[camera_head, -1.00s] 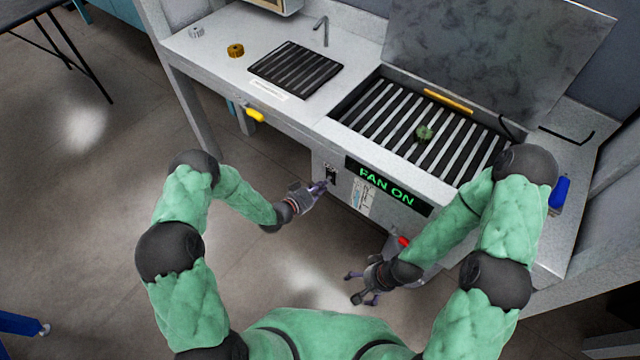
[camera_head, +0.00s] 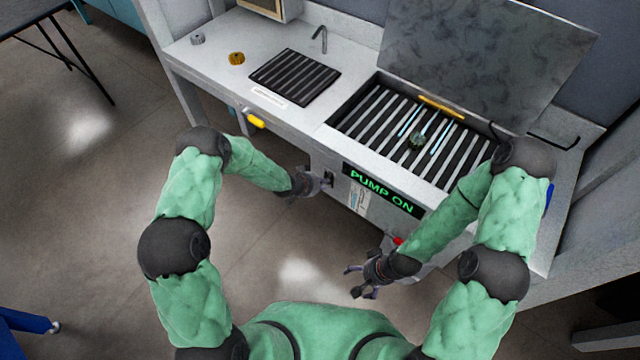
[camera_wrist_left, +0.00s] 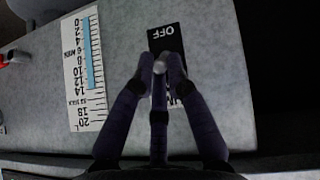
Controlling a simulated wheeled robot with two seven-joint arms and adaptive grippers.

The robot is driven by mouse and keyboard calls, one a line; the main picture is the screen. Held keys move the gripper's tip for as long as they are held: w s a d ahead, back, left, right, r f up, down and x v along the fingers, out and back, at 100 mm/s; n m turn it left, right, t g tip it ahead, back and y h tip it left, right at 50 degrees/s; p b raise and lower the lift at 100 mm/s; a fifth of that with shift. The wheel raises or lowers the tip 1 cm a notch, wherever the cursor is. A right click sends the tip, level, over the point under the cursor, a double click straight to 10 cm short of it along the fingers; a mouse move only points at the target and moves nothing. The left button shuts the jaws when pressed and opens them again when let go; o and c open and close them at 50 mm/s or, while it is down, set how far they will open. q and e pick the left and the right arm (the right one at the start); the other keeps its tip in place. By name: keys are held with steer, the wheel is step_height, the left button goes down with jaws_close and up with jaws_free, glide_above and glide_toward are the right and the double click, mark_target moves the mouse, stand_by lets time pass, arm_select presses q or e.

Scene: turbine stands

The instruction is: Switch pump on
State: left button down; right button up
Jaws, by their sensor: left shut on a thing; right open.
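The pump switch is a metallic lever tip (camera_wrist_left: 160,66) on a black plate (camera_wrist_left: 167,42) marked OFF in the left wrist view. In the head view the dark switch plate (camera_head: 329,178) is on the bench front. My left gripper (camera_head: 326,181) is at the plate, its fingers (camera_wrist_left: 161,62) closed together on the lever, covering part of the plate. The display (camera_head: 380,190) beside it reads PUMP ON in green. My right gripper (camera_head: 360,280) is open and empty, low in front of the bench, apart from it.
A slatted basin (camera_head: 345,125) holds a small green part (camera_head: 417,139) with light blue streaks beside it. A yellow handle (camera_head: 255,121) and a red part (camera_head: 398,241) stick out at the bench front. A level scale (camera_wrist_left: 84,70) is beside the switch.

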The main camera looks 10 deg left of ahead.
arm_select(q)
steer(key=shift+w+a, duration=0.1)
steer(key=shift+w, duration=0.05)
steer(key=c, duration=1.3)
jaws_free()
steer(key=shift+r, duration=0.1)
steer(key=v, duration=1.2)
steer(key=shift+f, duration=0.2)
